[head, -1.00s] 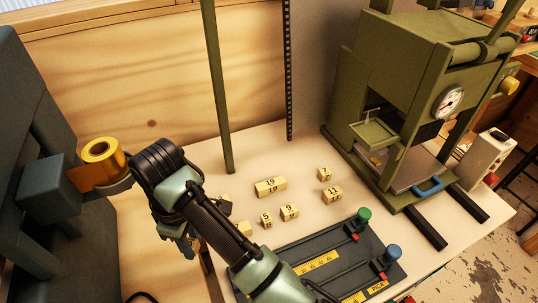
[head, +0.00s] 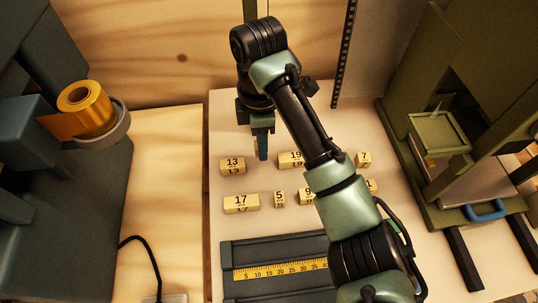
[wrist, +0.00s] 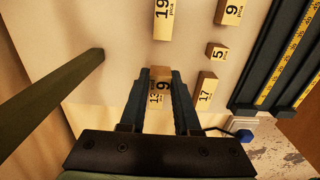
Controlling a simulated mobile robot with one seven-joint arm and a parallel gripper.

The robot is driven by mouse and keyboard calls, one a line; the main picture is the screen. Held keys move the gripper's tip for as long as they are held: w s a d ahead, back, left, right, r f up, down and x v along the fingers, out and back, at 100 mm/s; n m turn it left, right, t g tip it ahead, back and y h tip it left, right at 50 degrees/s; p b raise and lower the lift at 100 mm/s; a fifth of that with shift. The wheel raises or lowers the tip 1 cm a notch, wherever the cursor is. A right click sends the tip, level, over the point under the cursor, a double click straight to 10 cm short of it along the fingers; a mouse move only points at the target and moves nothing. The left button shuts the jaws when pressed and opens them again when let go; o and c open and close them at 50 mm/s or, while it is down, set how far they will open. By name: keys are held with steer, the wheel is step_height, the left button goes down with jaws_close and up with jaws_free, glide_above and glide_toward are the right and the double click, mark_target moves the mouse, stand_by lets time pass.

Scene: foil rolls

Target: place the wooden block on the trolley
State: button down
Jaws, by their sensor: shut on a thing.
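My gripper (wrist: 160,80) is shut on a small wooden block (wrist: 161,73), held between its fingertips in the wrist view, with a mark that looks like a 9. In the head view my gripper (head: 262,148) points down over the pale table, just right of the block marked 13 (head: 233,167); the held block cannot be made out there. The 13 block also shows in the wrist view (wrist: 152,98), partly hidden beside the held one. I cannot make out a trolley in these views.
Other numbered blocks lie on the table, such as 17 (head: 241,204), 5 (head: 279,199) and 7 (head: 363,159). A dark ruled fixture (head: 270,258) lies in front. An olive press (head: 455,185) stands right; a gold foil roll (head: 86,100) is left. An olive post (wrist: 55,85) rises near my gripper.

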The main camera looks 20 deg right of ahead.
mark_target(263, 167)
steer(key=shift+f+b, duration=0.75)
steer(key=shift+f, duration=2.15)
steer(key=shift+f, duration=0.2)
steer(key=c, duration=0.6)
jaws_free()
steer(key=shift+r, duration=0.1)
step_height(263, 167, up, 12)
steer(key=p, duration=0.5)
steer(key=shift+r, duration=0.1)
